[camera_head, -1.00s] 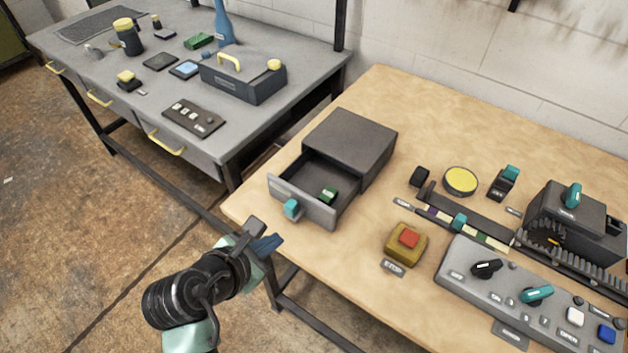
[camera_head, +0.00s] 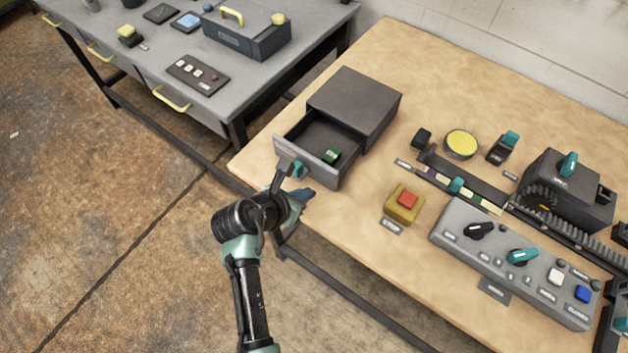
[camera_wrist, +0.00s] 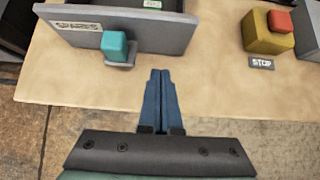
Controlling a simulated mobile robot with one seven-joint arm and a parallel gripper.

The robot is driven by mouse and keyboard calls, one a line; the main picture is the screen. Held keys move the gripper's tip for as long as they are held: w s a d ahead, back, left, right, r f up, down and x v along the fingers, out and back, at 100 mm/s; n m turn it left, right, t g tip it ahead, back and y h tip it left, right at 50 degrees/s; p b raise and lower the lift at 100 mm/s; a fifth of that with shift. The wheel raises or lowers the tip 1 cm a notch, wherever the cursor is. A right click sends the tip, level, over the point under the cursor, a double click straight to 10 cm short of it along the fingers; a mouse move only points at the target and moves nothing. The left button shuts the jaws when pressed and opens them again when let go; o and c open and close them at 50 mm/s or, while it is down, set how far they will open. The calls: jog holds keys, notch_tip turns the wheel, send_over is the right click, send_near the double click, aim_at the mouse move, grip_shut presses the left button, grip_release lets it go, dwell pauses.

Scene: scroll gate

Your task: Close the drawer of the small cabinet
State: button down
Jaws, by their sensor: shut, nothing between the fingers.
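The small dark grey cabinet (camera_head: 358,100) stands on the wooden table, and its drawer (camera_head: 308,163) is pulled out towards the table's front edge. A small green block (camera_head: 332,155) lies inside the drawer. The drawer front (camera_wrist: 165,35) has a teal knob (camera_wrist: 115,44), which shows in the head view (camera_head: 298,169) too. My gripper (camera_wrist: 160,75) is shut and empty, its blue fingers side by side. In the wrist view the fingertips are just below the drawer front and right of the knob. I cannot tell whether they touch it.
A yellow box with a red button (camera_head: 406,203) stands right of the drawer, with a control panel (camera_head: 515,258) beyond it. The wooden table (camera_head: 330,215) is bare between drawer and button box. A grey workbench (camera_head: 270,75) stands at the left.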

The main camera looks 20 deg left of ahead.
aim_at(322, 180)
jog(key=shift+w+d+r, duration=0.1)
jog(key=shift+w+d, duration=0.2)
jog(key=shift+w, duration=0.5)
jog(key=shift+w+d+r, duration=0.1)
jog(key=shift+w+d, duration=0.15)
jog(key=shift+w, duration=0.5)
jog(key=w+d, duration=0.1)
jog(key=w, duration=0.3)
jog(key=w+d, duration=0.1)
jog(key=w, duration=0.2)
jog(key=w+d+b, duration=0.1)
jog(key=w+d, duration=0.1)
jog(key=w, duration=0.2)
jog(key=shift+w+d+f, duration=0.1)
jog(key=shift+w+f, duration=0.15)
jog(key=shift+w, duration=0.05)
jog(key=shift+r, duration=0.5)
